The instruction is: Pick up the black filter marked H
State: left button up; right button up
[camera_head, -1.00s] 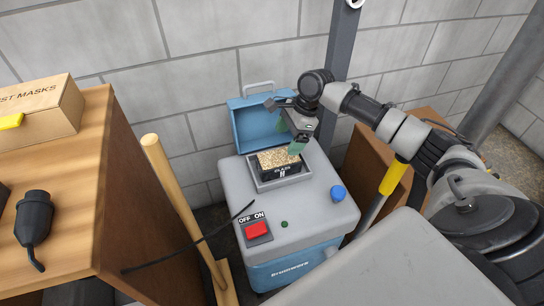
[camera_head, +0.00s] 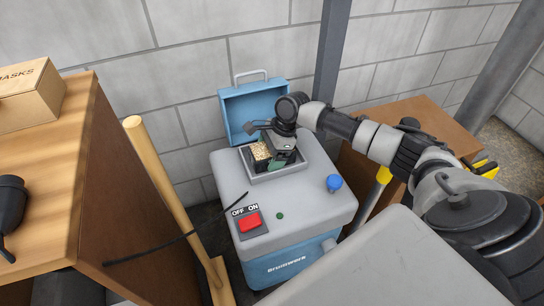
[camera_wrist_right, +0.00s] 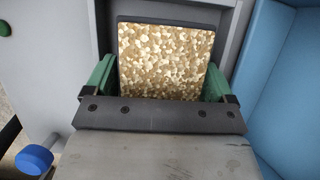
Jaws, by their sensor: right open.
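The black filter (camera_head: 261,150) sits in the grey tray recess on top of the vacuum unit, with its gold granular face up. In the right wrist view the filter's granular face (camera_wrist_right: 166,58) lies between my gripper's two green fingers. My right gripper (camera_head: 272,151) is open and lowered over the filter, one finger on each side. I cannot tell whether the fingers touch it. The gripper hides the filter's marked front. My left gripper is not in view.
The unit's blue lid (camera_head: 254,107) stands open behind the recess. A blue knob (camera_head: 334,183) and a red switch (camera_head: 250,222) are on its top. A wooden handle (camera_head: 165,190) leans at left beside a wooden cabinet (camera_head: 95,180). A brick wall stands behind.

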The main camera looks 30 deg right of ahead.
jog(key=shift+p, duration=0.35)
jog(key=shift+c, duration=0.3)
jog(key=c, duration=0.7)
jog(key=shift+f, duration=0.1)
